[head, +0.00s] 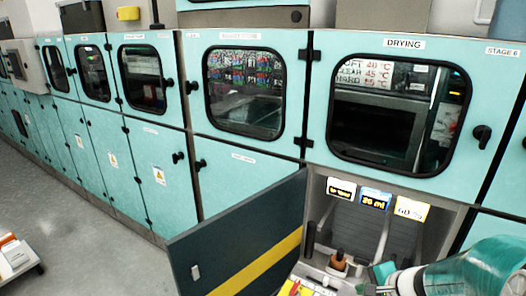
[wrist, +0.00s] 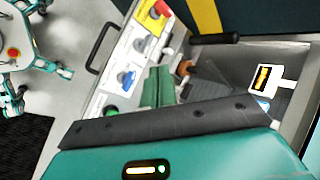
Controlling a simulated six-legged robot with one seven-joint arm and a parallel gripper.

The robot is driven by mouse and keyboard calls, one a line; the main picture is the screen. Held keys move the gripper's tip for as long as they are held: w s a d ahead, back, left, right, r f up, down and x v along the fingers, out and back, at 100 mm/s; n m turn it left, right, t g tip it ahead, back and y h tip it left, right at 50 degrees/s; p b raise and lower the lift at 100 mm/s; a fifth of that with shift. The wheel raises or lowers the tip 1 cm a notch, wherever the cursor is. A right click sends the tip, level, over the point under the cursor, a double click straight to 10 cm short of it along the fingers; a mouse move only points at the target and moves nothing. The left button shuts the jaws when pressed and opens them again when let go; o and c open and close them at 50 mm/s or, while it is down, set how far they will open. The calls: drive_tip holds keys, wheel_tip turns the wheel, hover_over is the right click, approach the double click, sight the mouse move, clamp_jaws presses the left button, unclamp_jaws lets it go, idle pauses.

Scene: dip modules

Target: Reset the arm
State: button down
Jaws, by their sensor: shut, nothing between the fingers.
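My arm reaches in from the lower right of the head view, and my gripper (head: 381,272) is at the open lower compartment under the drying module. In the wrist view my gripper (wrist: 158,84) has its green fingers together, with nothing visible between them. A brown-orange knob (head: 339,261) stands close to the left of the gripper in the head view. Whether the fingers touch anything is hidden.
An open dark door (head: 235,240) with a yellow stripe stands left of the compartment. The drying window (head: 395,115) is shut above it. Small displays (head: 375,198) hang inside the compartment. A black handle (wrist: 97,50) edges the panel.

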drive_tip(key=s+a+r+n+g+h, duration=0.1)
drive_tip(key=s+a+r+n+h, duration=0.2)
drive_tip(key=s+a+r+n, duration=0.9)
wheel_tip(320, 180, up, 4)
drive_tip(key=a+n, duration=0.1)
drive_tip(key=n, duration=0.1)
drive_tip(key=shift+s+r+n+h, duration=0.15)
drive_tip(key=shift+s+n+h, duration=0.2)
drive_tip(key=shift+n+h, duration=0.05)
